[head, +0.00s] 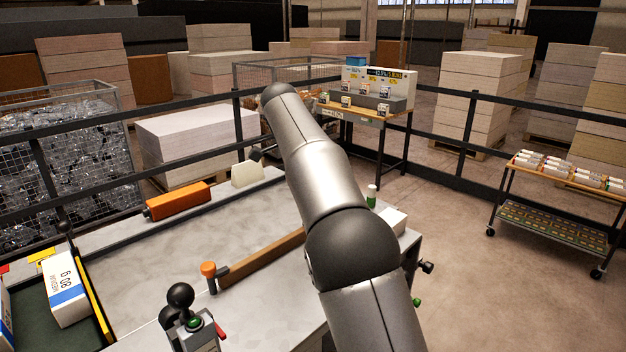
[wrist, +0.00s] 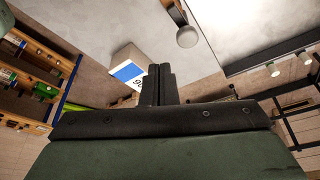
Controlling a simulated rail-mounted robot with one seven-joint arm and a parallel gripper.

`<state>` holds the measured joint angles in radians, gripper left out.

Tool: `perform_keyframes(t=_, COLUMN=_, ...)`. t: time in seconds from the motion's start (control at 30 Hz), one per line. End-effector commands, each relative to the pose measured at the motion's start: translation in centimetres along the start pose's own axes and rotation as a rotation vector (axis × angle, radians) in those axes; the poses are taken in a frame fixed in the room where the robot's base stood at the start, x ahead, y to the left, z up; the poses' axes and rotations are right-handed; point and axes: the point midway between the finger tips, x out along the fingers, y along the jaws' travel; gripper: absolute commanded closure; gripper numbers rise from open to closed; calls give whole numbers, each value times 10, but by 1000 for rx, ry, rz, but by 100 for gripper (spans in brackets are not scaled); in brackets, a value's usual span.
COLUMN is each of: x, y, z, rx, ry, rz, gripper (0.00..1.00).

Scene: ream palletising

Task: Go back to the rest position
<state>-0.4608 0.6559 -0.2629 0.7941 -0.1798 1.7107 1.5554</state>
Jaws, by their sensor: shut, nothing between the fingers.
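My gripper (wrist: 160,84) shows in the wrist view as two dark fingers pressed together, shut with nothing between them. In the head view my arm rises from the bottom centre across the bench and my gripper cannot be made out. A white ream with a blue band (head: 66,286) lies at the left end of the bench in the head view. In the wrist view a white ream with a blue label (wrist: 128,69) shows just left of the fingers, apart from them as far as I can tell.
The grey bench (head: 150,255) carries an orange block (head: 178,201), a wooden bar (head: 262,258) and a black-knobbed lever (head: 181,296). Black railing (head: 470,122) runs behind. A table with small packs (head: 366,112) stands beyond; a trolley (head: 555,222) stands right on open floor.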

Motion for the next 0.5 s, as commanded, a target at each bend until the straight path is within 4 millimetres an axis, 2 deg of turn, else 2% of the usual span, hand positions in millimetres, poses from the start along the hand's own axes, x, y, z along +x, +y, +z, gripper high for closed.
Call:
perform_keyframes(t=0.17, x=-13, y=-4, z=-2, rx=1, ry=0, rz=-1, gripper=100)
perform_keyframes(t=0.5, x=-14, y=-4, z=-2, rx=0, ry=0, rz=1, gripper=100)
